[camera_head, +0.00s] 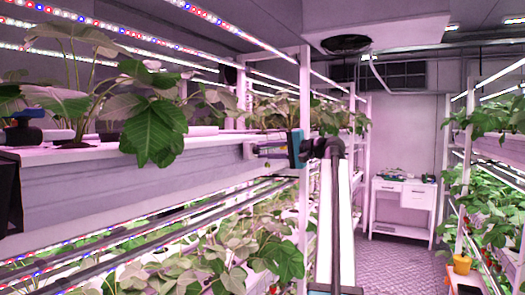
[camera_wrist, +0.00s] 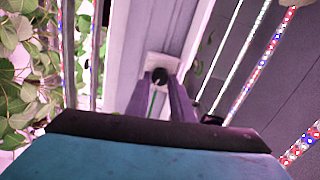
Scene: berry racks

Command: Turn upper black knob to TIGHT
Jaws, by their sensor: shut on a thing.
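A small round black knob (camera_wrist: 160,76) sits on a white plate (camera_wrist: 162,60) in the upper middle of the wrist view. My gripper (camera_wrist: 163,84) has its two grey-purple fingers on either side of the knob and is shut on it. No marking such as TIGHT can be read there, so the knob's turn cannot be told. In the head view my gripper (camera_head: 256,150) reaches left from its teal body (camera_head: 296,148) to the end of the upper grow shelf (camera_head: 150,180).
Leafy plants (camera_head: 155,120) overhang the upper shelf, and more grow on the lower level. A dark blue object (camera_head: 22,128) sits at the shelf's left. A white cabinet (camera_head: 403,205) stands at the back. The aisle floor (camera_head: 400,260) is open, with an orange pot (camera_head: 462,264) at right.

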